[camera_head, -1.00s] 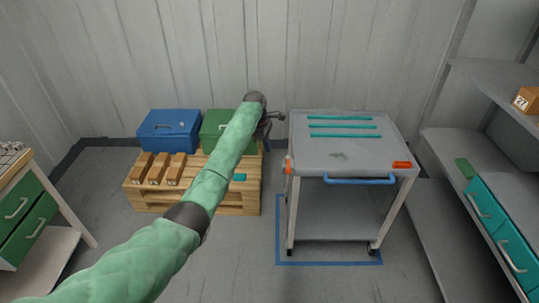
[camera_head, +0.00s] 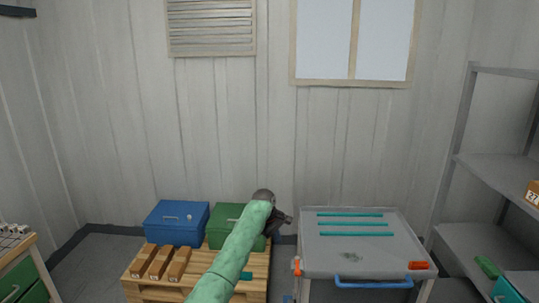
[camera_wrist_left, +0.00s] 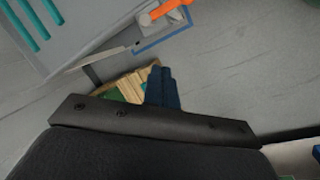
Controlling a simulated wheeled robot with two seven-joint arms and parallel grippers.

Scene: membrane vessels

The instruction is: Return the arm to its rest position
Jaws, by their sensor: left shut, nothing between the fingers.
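My left arm (camera_head: 236,255), in a green padded sleeve, reaches up from the bottom of the head view. Its dark left gripper (camera_head: 286,218) is in front of the back wall, between the green box and the grey cart in the picture. In the left wrist view the left gripper's dark blue fingers (camera_wrist_left: 163,88) are together and empty. The right arm and its gripper are in neither view.
The grey cart (camera_head: 380,262) with several teal strips is right of the gripper. A blue box (camera_head: 176,224), green box (camera_head: 226,221) and brown cartons (camera_head: 160,262) sit on a pallet (camera_head: 250,287) at left. Shelves (camera_head: 495,172) stand at right.

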